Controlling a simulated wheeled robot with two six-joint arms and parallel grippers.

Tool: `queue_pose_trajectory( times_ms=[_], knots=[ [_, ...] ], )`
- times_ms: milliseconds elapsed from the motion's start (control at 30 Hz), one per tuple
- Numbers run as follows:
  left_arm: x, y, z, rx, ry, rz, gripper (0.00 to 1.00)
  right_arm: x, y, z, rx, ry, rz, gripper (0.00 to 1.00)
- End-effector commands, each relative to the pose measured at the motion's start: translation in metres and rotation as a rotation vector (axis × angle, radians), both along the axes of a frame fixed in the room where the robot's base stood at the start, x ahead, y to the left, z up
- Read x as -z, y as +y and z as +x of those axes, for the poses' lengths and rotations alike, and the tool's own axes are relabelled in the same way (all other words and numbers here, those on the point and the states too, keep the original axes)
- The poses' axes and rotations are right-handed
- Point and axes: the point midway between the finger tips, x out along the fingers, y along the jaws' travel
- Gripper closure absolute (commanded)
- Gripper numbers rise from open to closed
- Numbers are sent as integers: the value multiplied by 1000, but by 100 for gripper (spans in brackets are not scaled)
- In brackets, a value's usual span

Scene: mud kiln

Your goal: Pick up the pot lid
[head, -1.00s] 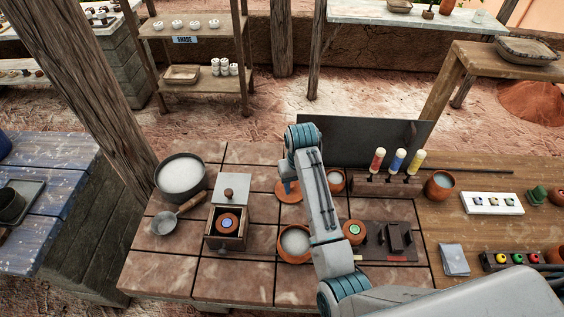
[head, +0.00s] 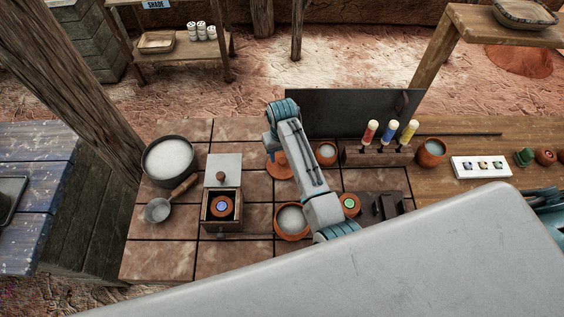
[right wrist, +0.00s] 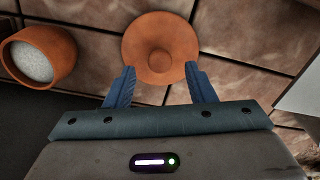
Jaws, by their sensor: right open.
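The pot lid is a round terracotta disc (head: 279,168) with a small knob, lying on the tiled worktop. In the head view my right arm partly covers it. The right wrist view shows the whole lid (right wrist: 160,30) flat on the tiles, with its knob in the middle. My right gripper (head: 270,146) points down over the lid's area. In the right wrist view its two blue fingers (right wrist: 160,77) are apart, with nothing between them, at the near edge of the lid. I cannot tell the height gap. My left gripper is not in view.
A small pot of white stuff (head: 326,153) stands right of the lid, a bowl (head: 291,222) nearer me. A wooden box (head: 221,224), a dark pan (head: 170,140) and a ladle (head: 158,209) are left. A dark upright panel (head: 345,112) stands behind. Bare tiles lie left of the lid.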

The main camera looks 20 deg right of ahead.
Motion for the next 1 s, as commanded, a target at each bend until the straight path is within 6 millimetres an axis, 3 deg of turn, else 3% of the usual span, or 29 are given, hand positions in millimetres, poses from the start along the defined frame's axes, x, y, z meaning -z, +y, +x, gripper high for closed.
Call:
queue_pose_trajectory(
  times_ms=[67,233,500,567,733,1000],
  knots=[
    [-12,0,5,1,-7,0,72,6,0,0,0,3,0,50],
    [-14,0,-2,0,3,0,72,26,0,1,0,1,0,50],
    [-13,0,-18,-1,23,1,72,31,0,1,1,-1,0,50],
    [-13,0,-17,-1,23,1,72,31,0,1,0,-1,0,58],
    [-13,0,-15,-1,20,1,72,31,0,1,0,-1,0,92],
    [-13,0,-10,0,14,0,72,30,0,1,0,-1,0,94]
  ],
)
